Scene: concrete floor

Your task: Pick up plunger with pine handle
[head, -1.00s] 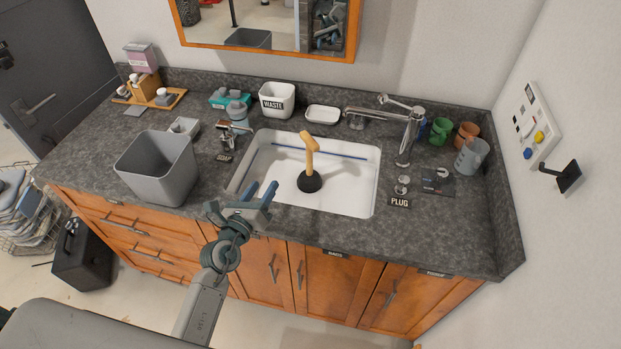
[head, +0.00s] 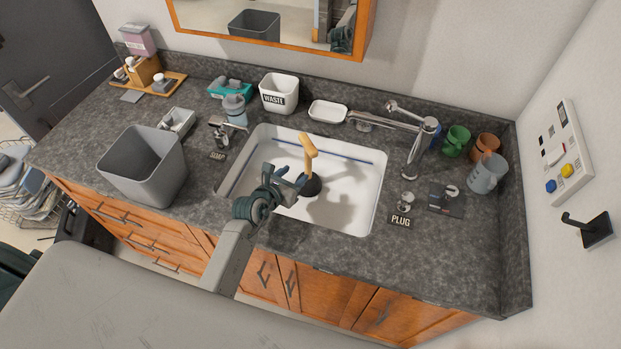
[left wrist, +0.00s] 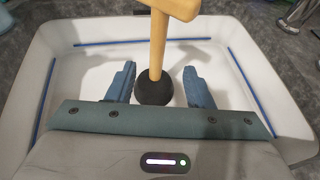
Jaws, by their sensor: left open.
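The plunger with the pine handle (head: 309,158) stands upright in the white sink (head: 352,204), its black rubber cup on the basin floor. My left gripper (head: 284,177) is open over the front left part of the sink, close to the plunger. In the left wrist view the plunger's pale wooden handle (left wrist: 158,42) rises past the top edge, and its black cup (left wrist: 154,90) shows between and beyond the two blue fingertips of my left gripper (left wrist: 160,86). No contact shows between fingers and plunger. My right gripper is not in view.
A grey bin (head: 143,170) stands left of the sink. Behind the sink are a white waste container (head: 279,94), a soap dish (head: 328,111) and the faucet (head: 408,140). Several cups, including a green cup (head: 455,140), stand at the right.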

